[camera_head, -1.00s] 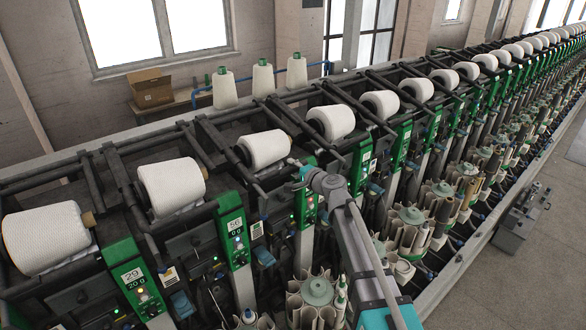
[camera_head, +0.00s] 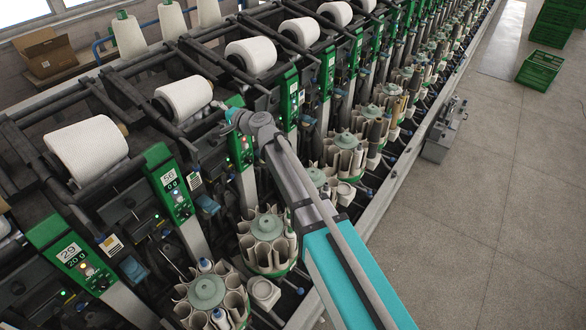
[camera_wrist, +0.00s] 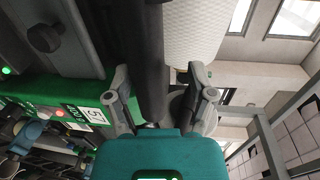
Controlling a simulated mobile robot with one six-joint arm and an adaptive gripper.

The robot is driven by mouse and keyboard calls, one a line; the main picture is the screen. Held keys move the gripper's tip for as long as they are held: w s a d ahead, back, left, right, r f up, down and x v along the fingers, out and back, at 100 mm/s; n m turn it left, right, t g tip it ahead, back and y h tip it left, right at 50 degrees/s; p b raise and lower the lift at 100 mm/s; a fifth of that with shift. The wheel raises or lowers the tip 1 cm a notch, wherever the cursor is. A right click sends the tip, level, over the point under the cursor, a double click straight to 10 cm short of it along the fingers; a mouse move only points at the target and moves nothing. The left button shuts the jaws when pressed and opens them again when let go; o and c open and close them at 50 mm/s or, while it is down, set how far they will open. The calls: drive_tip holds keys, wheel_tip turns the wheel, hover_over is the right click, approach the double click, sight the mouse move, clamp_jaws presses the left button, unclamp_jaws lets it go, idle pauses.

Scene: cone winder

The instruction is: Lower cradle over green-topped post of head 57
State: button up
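The post of head 57 has a green top and panel (camera_head: 240,148), and in the wrist view its green face with the 57 label (camera_wrist: 88,116) lies at the left. My gripper (camera_head: 226,108) is beside the top of this post. In the wrist view, my gripper (camera_wrist: 160,82) has its fingers apart, one on each side of a dark cradle bar (camera_wrist: 150,60); the right finger shows a gap from the bar. A white yarn package (camera_head: 186,97) sits just left of my gripper, and a white package (camera_wrist: 200,35) shows at the wrist view's top. Finger contact is unclear.
The post of head 56 (camera_head: 172,188) stands nearer on the left, with other heads along the machine. A round bobbin magazine (camera_head: 266,240) is below my arm. Green crates (camera_head: 540,68) stand on the open floor at the right.

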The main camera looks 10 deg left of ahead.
drive_tip(key=shift+a+f+b, duration=0.1)
drive_tip(key=shift+f+b, duration=0.25)
drive_tip(key=shift+f, duration=0.25)
drive_tip(key=p+v, duration=0.2)
drive_tip(key=v, duration=1.2)
drive_tip(key=s+d+f+n+g+h+b, duration=0.1)
drive_tip(key=d+f+n+g+h+b, duration=0.3)
drive_tip(key=d+f, duration=0.9)
drive_tip(key=shift+d+f+n+g+b, duration=0.25)
drive_tip(key=shift+f+n+g+b, duration=0.2)
drive_tip(key=shift+n+g, duration=0.65)
drive_tip(key=s+d+f+h+b, duration=0.4)
drive_tip(key=s+d+f+h, duration=0.1)
drive_tip(key=d, duration=0.8)
drive_tip(key=s+d+f+g+h+b, duration=0.1)
drive_tip(key=s+d+f+h+b, duration=0.2)
drive_tip(key=d, duration=1)
drive_tip(key=s+f+h, duration=0.2)
drive_tip(key=s+f, duration=0.2)
drive_tip(key=f, duration=0.2)
drive_tip(key=shift+s+f+m+g+h+b, duration=0.3)
drive_tip(key=shift+s+f+b, duration=0.05)
drive_tip(key=shift+s+f, duration=0.05)
drive_tip(key=shift+d, duration=0.15)
